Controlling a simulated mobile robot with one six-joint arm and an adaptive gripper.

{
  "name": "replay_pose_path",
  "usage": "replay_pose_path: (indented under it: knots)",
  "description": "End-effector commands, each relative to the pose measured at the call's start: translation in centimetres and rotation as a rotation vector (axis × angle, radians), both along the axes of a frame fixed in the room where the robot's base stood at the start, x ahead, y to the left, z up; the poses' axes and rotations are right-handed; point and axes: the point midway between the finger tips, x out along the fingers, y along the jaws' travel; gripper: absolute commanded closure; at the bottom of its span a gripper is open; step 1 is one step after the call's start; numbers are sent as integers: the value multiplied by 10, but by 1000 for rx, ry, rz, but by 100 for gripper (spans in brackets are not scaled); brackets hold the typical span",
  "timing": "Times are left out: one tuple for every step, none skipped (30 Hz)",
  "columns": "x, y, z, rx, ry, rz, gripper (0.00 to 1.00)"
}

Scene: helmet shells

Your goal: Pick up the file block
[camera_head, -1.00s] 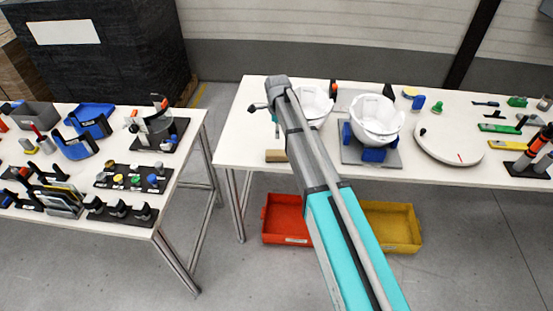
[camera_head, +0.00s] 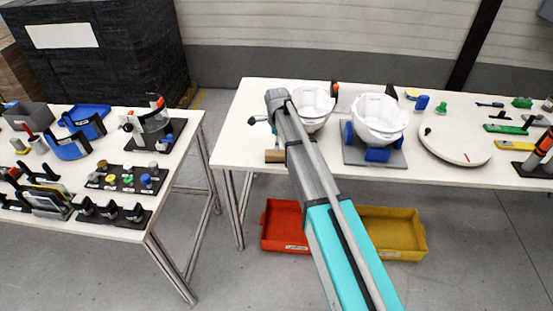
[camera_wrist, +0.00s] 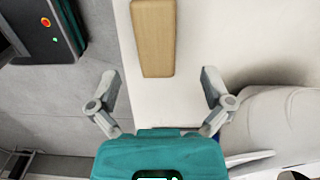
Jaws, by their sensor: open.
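A plain wooden block, which I take as the file block (camera_wrist: 153,38), lies flat near the edge of the white table. In the head view the block (camera_head: 274,156) is at the table's front left, below the end of my arm. My gripper (camera_wrist: 160,84) is open in the wrist view, with its two fingers spread apart. The block is ahead of the fingertips, roughly centred between them and not touched. My arm hides most of my gripper in the head view.
Two white helmet shells stand right of the block; the right one (camera_head: 379,117) sits on a blue and grey stand. A round white disc (camera_head: 455,140) lies farther right. Red (camera_head: 284,226) and yellow (camera_head: 405,235) bins are on the floor. A crowded second table (camera_head: 130,217) stands left.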

Motion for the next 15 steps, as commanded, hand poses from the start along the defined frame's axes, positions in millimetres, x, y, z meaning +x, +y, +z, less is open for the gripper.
replay_pose_path:
  knots:
    - [0,0,0,0,0,0,0]
    - [0,0,0,0,0,0,0]
    - [0,0,0,0,0,0,0]
    - [0,0,0,0,0,0,0]
    - [0,0,0,0,0,0,0]
    - [0,0,0,0,0,0,0]
    - [0,0,0,0,0,0,0]
    - [0,0,0,0,0,0,0]
    - [0,0,0,0,0,0,0]
    - [0,0,0,0,0,0,0]
    - [0,0,-1,0,0,0,0]
    - [0,0,-2,0,0,0,0]
    - [0,0,-3,0,0,0,0]
    - [-1,0,-4,0,0,0,0]
    - [-1,0,-6,0,0,0,0]
